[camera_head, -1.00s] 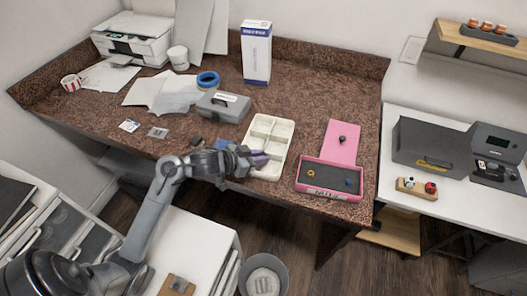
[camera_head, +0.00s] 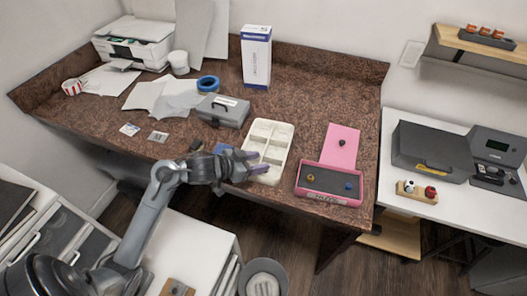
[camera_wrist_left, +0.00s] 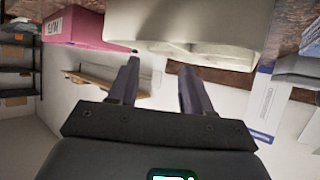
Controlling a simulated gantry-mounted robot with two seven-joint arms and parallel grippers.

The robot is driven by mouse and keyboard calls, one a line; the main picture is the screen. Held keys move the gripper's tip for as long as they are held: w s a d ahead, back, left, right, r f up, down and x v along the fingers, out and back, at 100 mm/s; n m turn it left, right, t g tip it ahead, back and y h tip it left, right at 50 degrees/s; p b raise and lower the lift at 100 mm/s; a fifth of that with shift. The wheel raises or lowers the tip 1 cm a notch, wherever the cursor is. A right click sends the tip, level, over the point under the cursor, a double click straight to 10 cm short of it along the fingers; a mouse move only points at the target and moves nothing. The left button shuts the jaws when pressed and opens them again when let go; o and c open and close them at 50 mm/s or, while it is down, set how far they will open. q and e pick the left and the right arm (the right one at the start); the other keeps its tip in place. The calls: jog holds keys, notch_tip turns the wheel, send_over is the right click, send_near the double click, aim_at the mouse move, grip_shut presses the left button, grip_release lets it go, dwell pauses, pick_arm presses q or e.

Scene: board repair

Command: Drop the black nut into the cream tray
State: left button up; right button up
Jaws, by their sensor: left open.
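The cream tray (camera_head: 287,135) with several compartments lies near the counter's front edge. My left gripper (camera_head: 257,163) is open at the tray's lower left side, its two purple-grey fingers apart and reaching over the near end. In the left wrist view the fingers (camera_wrist_left: 157,75) are spread with nothing visible between them, and the tray (camera_wrist_left: 185,25) shows beyond them. A small dark spot sits by one fingertip; I cannot tell what it is. I see no black nut clearly in the tray. A small dark piece (camera_head: 342,142) sits on the pink lid; whether it is the nut is unclear.
A pink box (camera_head: 330,197) right of the tray holds a yellowish and a blue piece. A grey case (camera_head: 223,110), blue tape roll (camera_head: 208,83) and white-blue carton (camera_head: 256,57) stand behind. A small dark block (camera_head: 196,144) lies left. The right rear counter is clear.

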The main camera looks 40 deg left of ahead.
pick_arm(q)
jog(key=p+v, duration=0.2)
jog(key=v, duration=0.7)
jog(key=shift+s, duration=0.3)
jog(key=shift+r, duration=0.15)
